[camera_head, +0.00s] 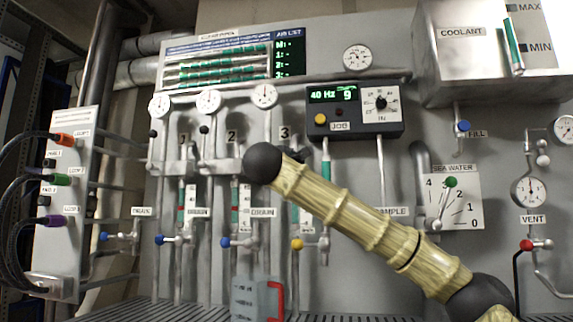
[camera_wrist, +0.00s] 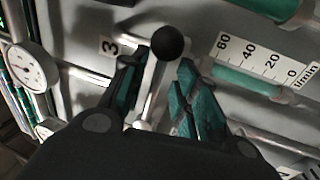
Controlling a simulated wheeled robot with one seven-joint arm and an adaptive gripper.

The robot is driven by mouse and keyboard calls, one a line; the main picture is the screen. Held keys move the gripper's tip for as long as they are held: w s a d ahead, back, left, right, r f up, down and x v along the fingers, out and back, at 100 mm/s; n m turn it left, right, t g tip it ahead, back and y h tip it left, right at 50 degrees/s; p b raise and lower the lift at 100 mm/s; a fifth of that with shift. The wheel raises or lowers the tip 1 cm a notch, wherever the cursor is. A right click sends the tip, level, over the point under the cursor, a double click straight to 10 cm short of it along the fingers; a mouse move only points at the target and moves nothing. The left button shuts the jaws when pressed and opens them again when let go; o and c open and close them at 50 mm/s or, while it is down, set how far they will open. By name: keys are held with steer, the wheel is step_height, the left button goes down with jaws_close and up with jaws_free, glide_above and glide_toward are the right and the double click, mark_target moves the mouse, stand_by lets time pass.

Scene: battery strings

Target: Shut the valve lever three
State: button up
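Valve lever three (camera_wrist: 152,85) has a black ball knob (camera_wrist: 168,43) on a thin metal stem and shows in the wrist view beside a "3" label. My gripper (camera_wrist: 165,62) has teal-padded fingers, one on each side of the stem. The fingers look open, with gaps visible between pads and stem; I cannot tell whether either touches it. The knob sticks out past the fingertips. In the head view the "3" label (camera_head: 284,133) shows on the panel, but lever three and my gripper are hidden behind my arm.
Black-knobbed levers one (camera_head: 153,133) and two (camera_head: 204,129) stand to the left. Round gauges (camera_head: 264,95) sit above the valves. A flow tube with a scale (camera_wrist: 247,80) lies right of my fingers; a gauge (camera_wrist: 30,68) is at left.

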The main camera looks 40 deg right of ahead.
steer(key=v, duration=1.2)
steer(key=shift+d, duration=0.1)
